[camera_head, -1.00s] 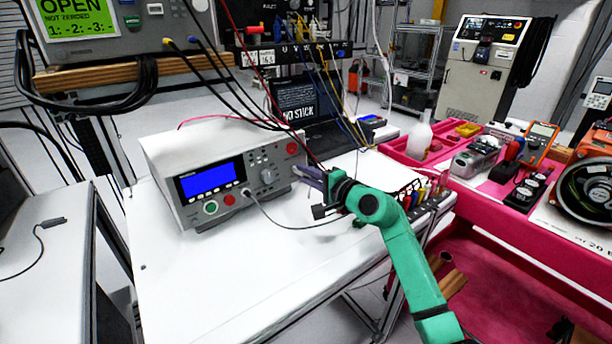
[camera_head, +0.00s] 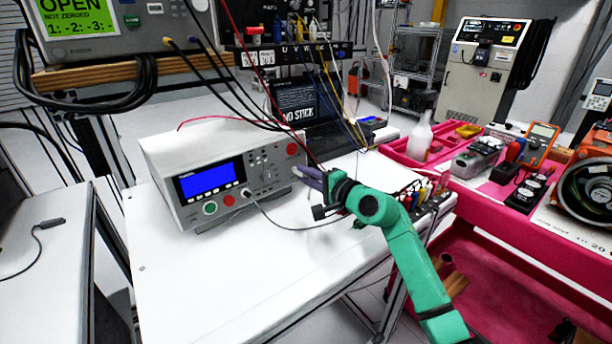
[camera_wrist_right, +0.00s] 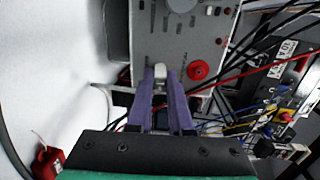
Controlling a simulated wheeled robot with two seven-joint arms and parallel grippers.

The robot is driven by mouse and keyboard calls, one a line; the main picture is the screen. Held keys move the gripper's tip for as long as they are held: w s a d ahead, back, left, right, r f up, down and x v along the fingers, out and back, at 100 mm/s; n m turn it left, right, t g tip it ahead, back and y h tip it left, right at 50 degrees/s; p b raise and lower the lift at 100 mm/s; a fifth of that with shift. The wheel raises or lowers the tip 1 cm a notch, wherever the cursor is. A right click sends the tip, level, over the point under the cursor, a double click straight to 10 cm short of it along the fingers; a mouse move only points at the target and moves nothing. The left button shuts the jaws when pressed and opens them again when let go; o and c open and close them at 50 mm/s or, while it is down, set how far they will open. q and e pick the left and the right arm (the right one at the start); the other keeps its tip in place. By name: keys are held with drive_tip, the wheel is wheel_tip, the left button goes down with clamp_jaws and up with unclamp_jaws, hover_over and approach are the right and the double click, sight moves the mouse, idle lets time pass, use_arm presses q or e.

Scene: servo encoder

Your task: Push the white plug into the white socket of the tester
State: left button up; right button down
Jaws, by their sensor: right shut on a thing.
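The tester (camera_head: 225,170) is a grey-white box with a blue screen, standing on the white table. Its front panel (camera_wrist_right: 177,45) fills the upper middle of the right wrist view, with a red jack (camera_wrist_right: 199,70) to the right of the fingertips. My right gripper (camera_wrist_right: 159,75), with purple fingers, is shut on the white plug (camera_wrist_right: 160,69), which shows between the tips in front of the panel. In the head view the gripper (camera_head: 299,173) is at the tester's right front edge. The fingers hide the white socket, so I cannot tell whether the plug touches it.
A grey cable (camera_head: 268,216) runs from the tester's front across the table (camera_head: 215,285). A laptop (camera_head: 300,105) stands behind. Black, red and yellow leads hang above the tester. A pink bench (camera_head: 470,190) with tools is at the right. The table's front left is clear.

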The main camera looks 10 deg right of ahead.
drive_tip(key=shift+w+b, duration=0.1)
drive_tip(key=shift+b, duration=0.2)
idle(0.4)
drive_tip(key=c, duration=0.8)
unclamp_jaws()
drive_tip(key=shift+o, duration=0.2)
drive_tip(key=v, duration=0.7)
